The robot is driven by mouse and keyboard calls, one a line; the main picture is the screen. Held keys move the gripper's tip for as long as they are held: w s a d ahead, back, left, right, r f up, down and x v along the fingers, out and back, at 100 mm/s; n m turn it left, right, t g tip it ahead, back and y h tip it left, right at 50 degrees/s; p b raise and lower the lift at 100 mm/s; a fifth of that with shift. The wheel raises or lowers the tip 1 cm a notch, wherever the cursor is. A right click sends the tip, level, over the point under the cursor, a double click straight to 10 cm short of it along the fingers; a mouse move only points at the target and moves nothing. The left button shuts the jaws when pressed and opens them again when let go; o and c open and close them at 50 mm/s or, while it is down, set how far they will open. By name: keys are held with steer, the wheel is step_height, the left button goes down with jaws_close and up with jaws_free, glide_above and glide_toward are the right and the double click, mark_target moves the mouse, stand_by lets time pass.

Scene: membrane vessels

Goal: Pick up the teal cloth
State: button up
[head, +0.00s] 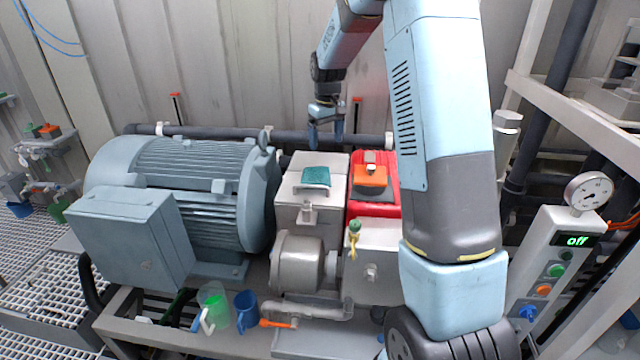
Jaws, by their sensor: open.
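The teal cloth (316,177) lies on top of a grey metal housing (290,210) near the middle of the head view. It looks small and flat, with its front edge at the housing's top. My gripper (326,140) points down above and a little behind the cloth, apart from it. The gripper is open and holds nothing that I can see. My arm comes down from the upper right and covers part of the right side.
A large grey motor (190,190) stands left of the housing. A red block (385,208) with an orange box (370,178) is just right of the cloth. A control box (550,265) reading "off" and a gauge (588,191) are at right. Cups (246,308) stand low in front.

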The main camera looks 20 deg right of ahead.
steer(key=shift+g, duration=0.3)
steer(key=shift+w+f, duration=0.6)
steer(key=shift+f, duration=2)
steer(key=shift+w+f, duration=0.6)
steer(key=shift+f, duration=2.05)
steer(key=shift+w+f, duration=0.6)
steer(key=shift+f, duration=2)
steer(key=shift+f, duration=0.2)
steer(key=shift+f, duration=0.15)
steer(key=shift+c, duration=0.6)
steer(key=c, duration=1.3)
steer(key=shift+c, duration=0.4)
jaws_close()
step_height(320, 180, up, 12)
